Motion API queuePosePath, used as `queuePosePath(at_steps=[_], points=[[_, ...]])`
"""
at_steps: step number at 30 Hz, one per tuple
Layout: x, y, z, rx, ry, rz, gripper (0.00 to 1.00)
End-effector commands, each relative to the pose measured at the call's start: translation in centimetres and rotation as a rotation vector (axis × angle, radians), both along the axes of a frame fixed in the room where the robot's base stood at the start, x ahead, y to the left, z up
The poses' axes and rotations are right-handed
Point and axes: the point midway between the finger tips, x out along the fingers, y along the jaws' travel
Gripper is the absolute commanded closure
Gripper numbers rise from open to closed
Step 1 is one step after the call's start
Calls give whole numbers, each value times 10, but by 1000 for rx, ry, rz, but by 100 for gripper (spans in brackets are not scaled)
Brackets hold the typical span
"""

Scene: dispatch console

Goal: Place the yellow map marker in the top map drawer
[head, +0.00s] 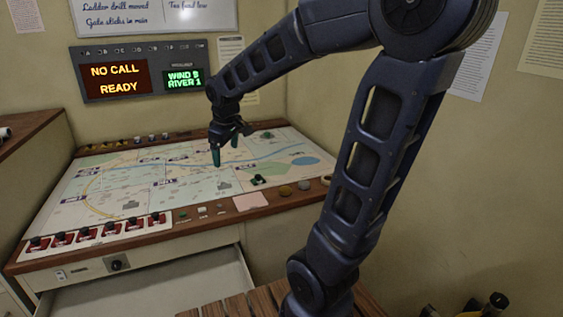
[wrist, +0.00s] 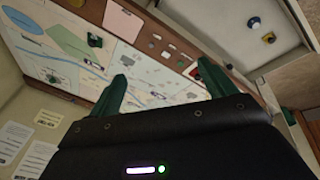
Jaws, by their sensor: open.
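I cannot pick out the yellow map marker for certain. In the wrist view a small yellowish item (wrist: 269,38) shows on a pale surface beyond the console's wooden front edge; whether it is the marker is unclear. The fingers also show in the wrist view (wrist: 160,85).
The map table (head: 120,185) carries dark green pieces (head: 258,180). Red switches (head: 95,233) line its front left, with buttons (head: 285,190) farther right. A sign display (head: 140,72) hangs behind. Wooden slats (head: 235,305) stand before the drawer. My arm hides the right side.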

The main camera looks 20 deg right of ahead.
Motion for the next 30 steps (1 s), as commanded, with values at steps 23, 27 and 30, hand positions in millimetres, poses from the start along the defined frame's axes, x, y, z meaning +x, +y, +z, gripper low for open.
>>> queuePosePath(at_steps=[23,27,30], points=[[-147,-118,10,253,-82,-718,17],[-155,-121,8,267,-85,-754,17],[-156,-121,8,269,-86,-759,17]])
